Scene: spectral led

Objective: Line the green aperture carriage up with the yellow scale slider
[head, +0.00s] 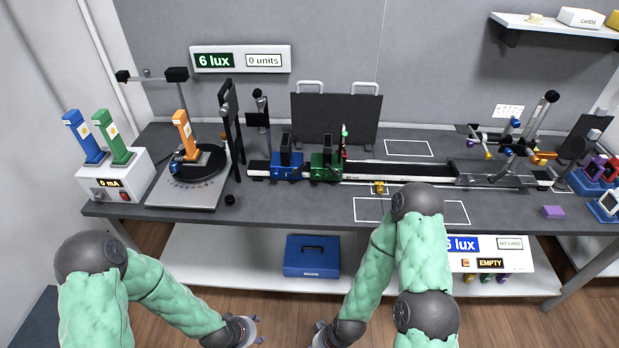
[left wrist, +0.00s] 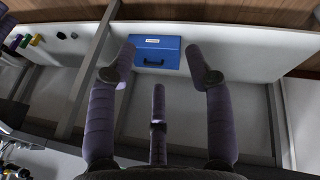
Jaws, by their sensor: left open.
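The green aperture carriage (head: 322,171) sits on the black optical rail, just right of the blue carriage. The yellow scale slider (head: 380,187) is on the rail's front scale, to the right of the green carriage, so the two are apart along the rail. My left gripper (head: 257,332) is low in front of the bench, well away from both. Its spread fingers show in the left wrist view (left wrist: 160,65), open and empty. My right gripper (head: 318,334) shows only in part at the bottom edge of the head view; its fingers cannot be made out.
The blue carriage (head: 287,168) stands close left of the green one. A black screen with handles (head: 336,118) stands behind the rail. A turntable (head: 190,185) is at left. A blue box (head: 312,256) sits on the lower shelf.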

